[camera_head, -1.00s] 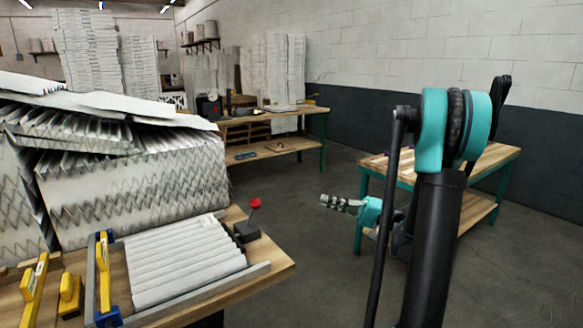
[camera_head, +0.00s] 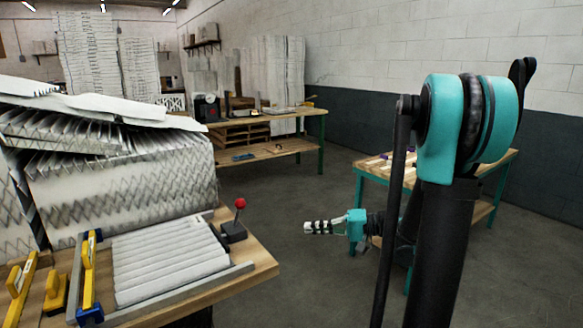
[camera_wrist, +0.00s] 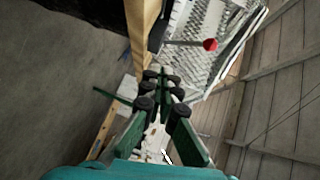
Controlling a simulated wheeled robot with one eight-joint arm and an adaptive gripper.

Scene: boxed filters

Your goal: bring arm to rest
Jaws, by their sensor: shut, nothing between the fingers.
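My gripper (camera_head: 308,228) is held out to the left of my arm in the head view, over open floor between the two benches. It is shut and empty. In the wrist view its green fingers (camera_wrist: 161,76) meet near the middle of the picture with nothing between them. My arm (camera_head: 436,240) stands folded at the right of the head view, its teal joint at the top. The gripper is apart from the near workbench (camera_head: 262,268) and everything on it.
A pleated filter (camera_head: 168,258) lies in a frame on the near bench. Beside it are a red-knobbed lever (camera_head: 240,204), yellow-handled tools (camera_head: 22,275) and stacked filters (camera_head: 125,185). A green-legged table (camera_head: 360,182) stands behind my arm. Another bench (camera_head: 262,122) is at the back.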

